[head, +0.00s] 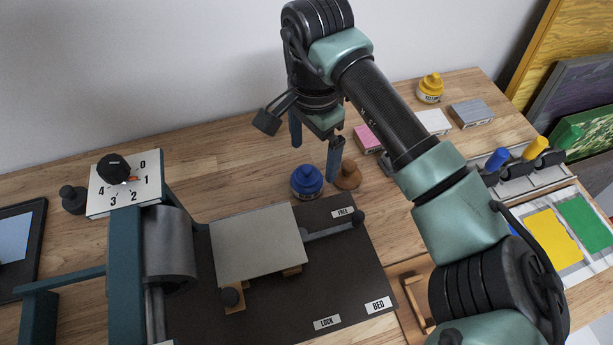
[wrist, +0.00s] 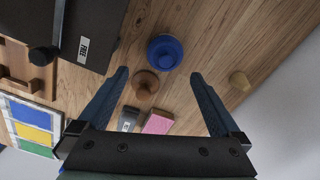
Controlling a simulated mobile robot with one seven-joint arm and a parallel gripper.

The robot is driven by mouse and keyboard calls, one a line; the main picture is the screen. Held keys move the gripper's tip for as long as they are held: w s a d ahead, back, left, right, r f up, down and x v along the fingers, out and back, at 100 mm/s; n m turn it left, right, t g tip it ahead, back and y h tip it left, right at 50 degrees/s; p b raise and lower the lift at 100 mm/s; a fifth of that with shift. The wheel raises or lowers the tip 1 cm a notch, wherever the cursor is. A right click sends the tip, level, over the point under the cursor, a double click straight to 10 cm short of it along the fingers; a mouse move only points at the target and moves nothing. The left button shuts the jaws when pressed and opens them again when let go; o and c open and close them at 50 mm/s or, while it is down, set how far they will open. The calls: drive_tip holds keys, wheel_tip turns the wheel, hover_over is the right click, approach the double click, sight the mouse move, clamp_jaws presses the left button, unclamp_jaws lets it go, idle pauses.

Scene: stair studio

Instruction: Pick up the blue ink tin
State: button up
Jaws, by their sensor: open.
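The blue ink tin (head: 307,181) is a round blue pot with a knobbed lid. It stands upright on the wooden bench, just beyond the black press bed. In the wrist view the blue ink tin (wrist: 165,52) shows from above, ahead of the fingertips and between their lines. My gripper (head: 315,158) is open and empty above the bench near the tin, with one finger close to it in the picture. In the wrist view my gripper (wrist: 158,75) has its fingers wide apart and touches nothing that I can see.
A brown knobbed object (head: 347,176) stands close beside the tin, also seen between the fingers (wrist: 145,84). A pink block (head: 367,138) and a yellow tin (head: 430,88) stand farther right. The press bed (head: 350,275) lies in front. Bare bench lies left of the tin.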

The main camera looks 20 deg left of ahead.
sight(312, 169)
wheel_tip(312, 169, down, 3)
drive_tip(key=shift+a, duration=0.1)
drive_tip(key=shift+s+a+f+p, duration=0.1)
drive_tip(key=shift+a+f+p, duration=0.1)
drive_tip(key=shift+f, duration=1.15)
drive_tip(key=shift+s+a+f+p, duration=0.1)
drive_tip(key=shift+a+f+p, duration=0.1)
drive_tip(key=shift+f, duration=1.1)
drive_tip(key=shift+w+r, duration=0.1)
clamp_jaws()
